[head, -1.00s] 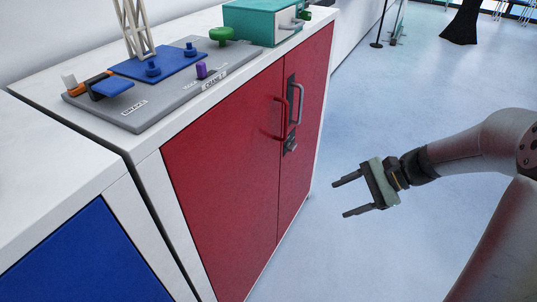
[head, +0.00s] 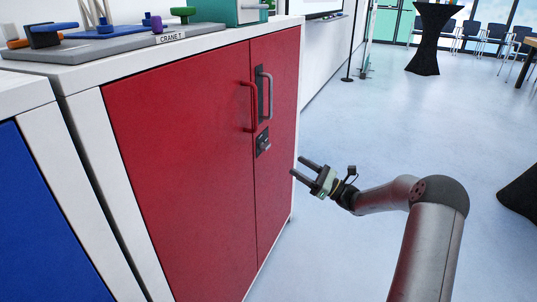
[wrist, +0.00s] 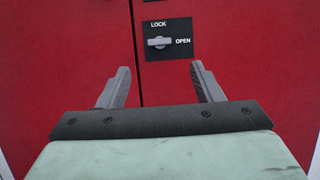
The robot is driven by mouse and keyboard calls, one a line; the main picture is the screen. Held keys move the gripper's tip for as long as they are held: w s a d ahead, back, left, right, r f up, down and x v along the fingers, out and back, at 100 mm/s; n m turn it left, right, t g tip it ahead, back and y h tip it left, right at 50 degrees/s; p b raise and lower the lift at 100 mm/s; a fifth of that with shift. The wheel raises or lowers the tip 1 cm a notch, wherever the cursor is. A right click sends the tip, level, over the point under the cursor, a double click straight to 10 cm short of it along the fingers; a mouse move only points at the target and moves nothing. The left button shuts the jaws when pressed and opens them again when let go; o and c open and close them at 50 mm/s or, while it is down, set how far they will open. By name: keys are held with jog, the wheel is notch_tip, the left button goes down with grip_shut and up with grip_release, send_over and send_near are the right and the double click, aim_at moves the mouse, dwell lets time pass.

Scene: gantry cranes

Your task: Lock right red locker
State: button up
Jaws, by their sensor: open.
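The red locker (head: 185,165) has two closed doors, with a red handle (head: 249,105) on the left door and a grey handle (head: 265,95) on the right door. Below the grey handle is a dark lock plate (head: 262,143). In the wrist view the lock knob (wrist: 159,42) lies level, its right end toward the word OPEN; LOCK is printed above it. My gripper (head: 302,165) is open and empty, to the right of the lock plate and a little lower, apart from the doors. In the wrist view its fingers (wrist: 160,84) are spread below the plate.
A blue locker (head: 45,230) stands at the left. The red locker's white top bears a grey board (head: 120,41) with a crane model and coloured knobs, and a teal box (head: 240,12).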

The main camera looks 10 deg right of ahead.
aim_at(265, 146)
jog(key=b+x, duration=0.3)
jog(key=x, duration=0.8)
jog(key=shift+w+a, duration=0.25)
jog(key=shift+a, duration=0.05)
jog(key=c, duration=1)
